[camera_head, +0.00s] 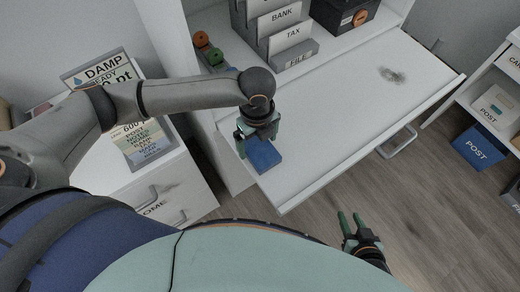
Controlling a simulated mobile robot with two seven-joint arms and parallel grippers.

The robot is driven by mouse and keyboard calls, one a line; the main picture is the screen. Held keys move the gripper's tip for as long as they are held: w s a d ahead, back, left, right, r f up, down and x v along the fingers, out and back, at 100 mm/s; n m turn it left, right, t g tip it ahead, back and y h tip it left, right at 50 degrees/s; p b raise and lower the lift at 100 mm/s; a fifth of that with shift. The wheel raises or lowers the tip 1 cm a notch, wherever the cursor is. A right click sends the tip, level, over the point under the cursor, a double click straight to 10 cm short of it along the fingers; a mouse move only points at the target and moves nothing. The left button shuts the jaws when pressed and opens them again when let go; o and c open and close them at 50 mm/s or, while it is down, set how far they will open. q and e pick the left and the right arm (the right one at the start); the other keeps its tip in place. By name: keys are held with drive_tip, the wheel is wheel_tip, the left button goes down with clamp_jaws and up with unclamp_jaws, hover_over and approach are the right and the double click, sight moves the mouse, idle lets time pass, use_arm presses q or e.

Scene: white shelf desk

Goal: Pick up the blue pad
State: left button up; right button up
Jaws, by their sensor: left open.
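The blue pad (264,158) lies flat on the white desk top near its left front edge. My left gripper (256,146) is over the pad's far left part, pointing down, with its green fingers apart. The gripper hides part of the pad, and I cannot tell whether the fingers touch it. My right gripper (349,222) is over the floor in front of the desk, its two green fingers apart and empty.
Grey file holders marked BANK and TAX (285,35) and a black box (345,15) stand at the back. The desk top (350,110) is clear to the right, apart from a dark smudge. A white cabinet (180,180) stands left.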

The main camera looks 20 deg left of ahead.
use_arm(q)
drive_tip(key=shift+f, duration=0.7)
drive_tip(key=c, duration=1.1)
drive_tip(key=shift+r, duration=0.15)
drive_tip(key=shift+c, duration=0.2)
drive_tip(key=shift+r, duration=0.5)
wheel_tip(320, 180, up, 2)
drive_tip(key=shift+s+d+r, duration=0.1)
drive_tip(key=shift+r, duration=0.15)
drive_tip(key=s+d+r+p, duration=0.1)
drive_tip(key=s+d+r, duration=0.2)
drive_tip(key=s+r, duration=0.6)
drive_tip(key=s, duration=0.4)
drive_tip(key=shift+s+d+r+p, duration=0.15)
drive_tip(key=shift+d+p, duration=0.2)
drive_tip(key=shift+p, duration=0.05)
